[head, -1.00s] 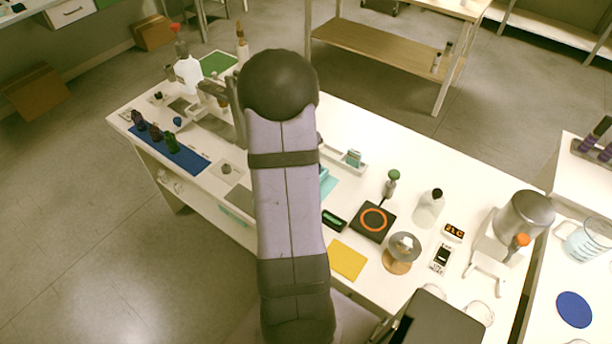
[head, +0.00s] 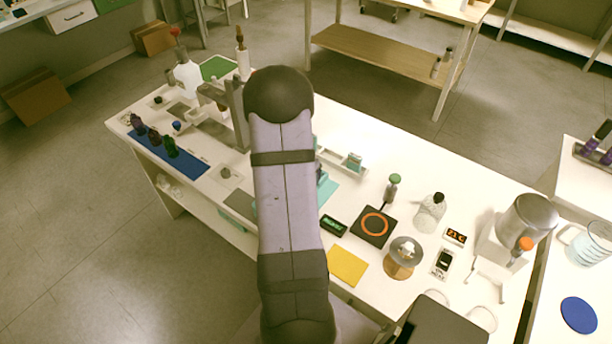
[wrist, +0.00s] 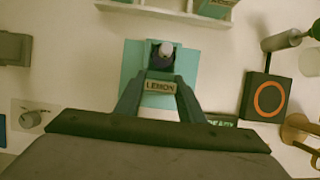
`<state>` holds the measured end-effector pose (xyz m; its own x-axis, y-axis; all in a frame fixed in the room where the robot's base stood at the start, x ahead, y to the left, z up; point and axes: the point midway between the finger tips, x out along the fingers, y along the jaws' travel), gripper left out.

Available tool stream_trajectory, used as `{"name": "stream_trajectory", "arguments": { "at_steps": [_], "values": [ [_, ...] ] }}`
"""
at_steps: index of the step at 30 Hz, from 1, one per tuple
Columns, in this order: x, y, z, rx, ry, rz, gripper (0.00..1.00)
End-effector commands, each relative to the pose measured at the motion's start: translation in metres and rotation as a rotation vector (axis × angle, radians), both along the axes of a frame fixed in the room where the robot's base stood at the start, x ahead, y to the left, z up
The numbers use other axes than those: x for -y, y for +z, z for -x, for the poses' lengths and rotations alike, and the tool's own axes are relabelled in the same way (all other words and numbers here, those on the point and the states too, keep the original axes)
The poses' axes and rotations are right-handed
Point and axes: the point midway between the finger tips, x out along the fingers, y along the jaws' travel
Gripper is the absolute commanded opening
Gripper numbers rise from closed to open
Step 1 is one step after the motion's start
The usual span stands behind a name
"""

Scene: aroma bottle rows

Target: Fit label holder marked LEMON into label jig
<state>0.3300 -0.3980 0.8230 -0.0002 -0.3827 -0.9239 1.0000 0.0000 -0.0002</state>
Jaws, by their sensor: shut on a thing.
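The label holder marked LEMON (wrist: 160,86) is between the fingers of my gripper (wrist: 160,80) in the wrist view, its lettering facing the camera. My gripper is shut on it, over a teal mat (wrist: 132,62). Just beyond the holder, a dark upright piece with a pale round top (wrist: 165,48) stands on the mat; I cannot tell if it is part of the label jig. Whether the holder touches anything below is hidden. In the head view my arm hides the gripper and holder; part of the teal mat (head: 329,190) shows beside it.
A white tray (head: 330,158) with a small teal-fronted piece (head: 354,162) lies behind the mat. A black plate with an orange ring (head: 373,226), a green-lit display (head: 333,225) and a yellow sheet (head: 347,266) are to the right. Dark bottles stand on a blue mat (head: 187,163) at left.

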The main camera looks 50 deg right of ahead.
Motion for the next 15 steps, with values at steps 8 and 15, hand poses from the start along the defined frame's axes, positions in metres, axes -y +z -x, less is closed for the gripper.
{"name": "stream_trajectory", "arguments": {
  "at_steps": [8, 15],
  "values": [
    [0.0001, -0.0029, -0.0001, 0.000, 0.000, 0.000, 0.14],
    [0.0002, -0.0023, -0.0001, 0.000, 0.000, 0.000, 0.54]
  ]
}}
